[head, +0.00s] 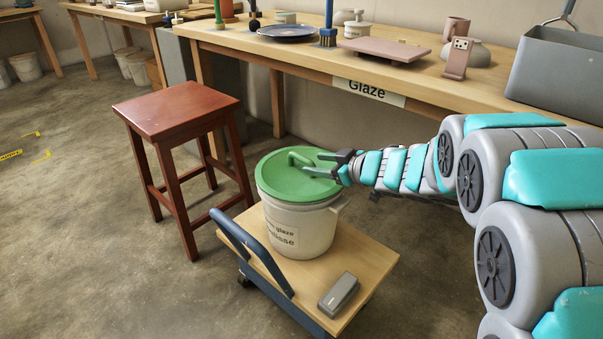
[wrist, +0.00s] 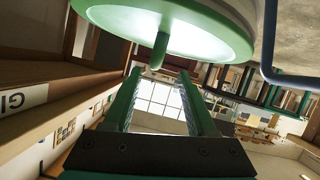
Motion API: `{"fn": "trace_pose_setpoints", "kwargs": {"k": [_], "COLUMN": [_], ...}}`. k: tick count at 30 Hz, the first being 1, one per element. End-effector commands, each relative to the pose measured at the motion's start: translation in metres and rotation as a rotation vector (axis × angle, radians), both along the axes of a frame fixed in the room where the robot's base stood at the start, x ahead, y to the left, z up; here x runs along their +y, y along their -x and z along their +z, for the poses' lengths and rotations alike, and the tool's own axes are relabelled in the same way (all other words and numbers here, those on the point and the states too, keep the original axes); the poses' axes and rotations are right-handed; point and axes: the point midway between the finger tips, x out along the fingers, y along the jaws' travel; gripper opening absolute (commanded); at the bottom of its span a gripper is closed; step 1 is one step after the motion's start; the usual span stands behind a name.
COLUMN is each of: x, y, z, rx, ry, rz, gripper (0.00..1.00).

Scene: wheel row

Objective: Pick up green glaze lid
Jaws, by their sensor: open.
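The green glaze lid (head: 274,181) lies flat on a white bucket (head: 300,230) and has a raised green handle (head: 299,157). My gripper (head: 318,164) reaches in from the right just above the lid, close beside the handle. In the wrist view the lid (wrist: 225,42) fills the top, and its handle (wrist: 160,50) points down toward the gap between my fingertips (wrist: 160,72). The fingers are apart with nothing held between them. Whether they touch the handle or lid is unclear.
The bucket stands on a wooden-topped cart (head: 352,268) with a blue push bar (head: 252,250) and a grey box (head: 339,293). A red stool (head: 178,110) stands at left. The glaze table (head: 300,52) behind holds pottery and a grey bin (head: 560,75).

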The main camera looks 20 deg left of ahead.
Motion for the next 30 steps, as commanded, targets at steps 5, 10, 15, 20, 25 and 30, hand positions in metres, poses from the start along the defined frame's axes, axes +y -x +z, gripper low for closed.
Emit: {"fn": "trace_pose_setpoints", "kwargs": {"k": [5, 10, 15, 20, 25, 30], "x": [0.014, 0.025, 0.044, 0.054, 0.053, 0.053], "y": [-0.007, -0.015, -0.028, -0.033, -0.034, -0.034], "z": [-0.008, -0.011, -0.018, -0.023, -0.022, -0.022], "rx": [0.003, 0.0, 0.001, 0.002, 0.0, 0.0], "ry": [0.001, 0.002, 0.0, 0.002, 0.002, 0.002], "rz": [0.001, -0.001, -0.001, -0.003, -0.005, -0.005], "gripper": [0.57, 0.57, 0.57, 0.57, 0.57, 0.39]}}
